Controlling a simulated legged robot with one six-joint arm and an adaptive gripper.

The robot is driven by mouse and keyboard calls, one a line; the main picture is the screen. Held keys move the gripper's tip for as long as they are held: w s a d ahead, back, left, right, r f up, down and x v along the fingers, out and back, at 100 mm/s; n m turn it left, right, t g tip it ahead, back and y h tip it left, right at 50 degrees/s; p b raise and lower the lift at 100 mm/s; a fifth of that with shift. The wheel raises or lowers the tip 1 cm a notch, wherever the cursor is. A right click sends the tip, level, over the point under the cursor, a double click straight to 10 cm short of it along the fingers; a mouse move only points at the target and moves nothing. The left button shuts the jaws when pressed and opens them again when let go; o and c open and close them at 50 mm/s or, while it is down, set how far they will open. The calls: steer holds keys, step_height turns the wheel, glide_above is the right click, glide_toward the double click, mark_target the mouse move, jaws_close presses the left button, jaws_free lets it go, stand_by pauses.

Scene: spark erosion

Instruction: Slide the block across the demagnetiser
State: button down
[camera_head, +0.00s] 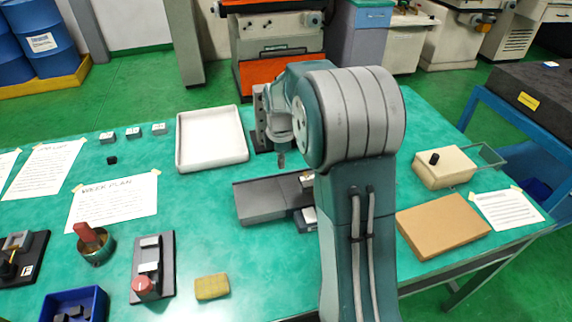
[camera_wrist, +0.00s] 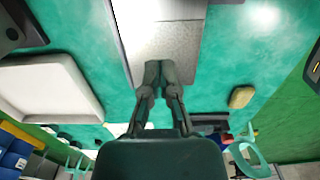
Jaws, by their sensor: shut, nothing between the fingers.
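My gripper (camera_head: 281,158) is shut and empty, pointing down over a low grey flat-topped unit (camera_head: 268,200) in the middle of the bench. In the wrist view, my closed fingertips (camera_wrist: 165,70) appear in front of its pale grey top (camera_wrist: 165,35); I cannot tell whether they touch. Part of the unit is hidden behind my arm, with small pieces showing at its right edge. I cannot tell whether this unit is the demagnetiser. No block is clearly identifiable; several small labelled metal blocks (camera_head: 133,132) and a small black cube (camera_head: 112,160) lie at the back left.
A white tray (camera_head: 211,165) stands behind left of the unit. A yellow sponge (camera_head: 212,287), a fixture with red knob (camera_head: 152,270) and a blue bin (camera_head: 98,296) are at front left. A cream box with black knob (camera_head: 458,174) and a brown board (camera_head: 443,228) lie right.

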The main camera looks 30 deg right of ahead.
mark_target(295, 189)
step_height(295, 189, down, 10)
steer(key=shift+s+d+f, duration=0.1)
steer(key=shift+f, duration=0.15)
steer(key=d, duration=0.2)
steer(key=shift+s+d+r, duration=0.25)
steer(key=shift+d, duration=0.15)
steer(key=shift+s+d, duration=0.1)
steer(key=shift+d, duration=0.5)
steer(key=s+d, duration=0.1)
steer(key=d, duration=0.5)
steer(key=s+d, duration=0.1)
steer(key=d, duration=0.6)
steer(key=s+d, duration=0.2)
steer(key=d, duration=0.5)
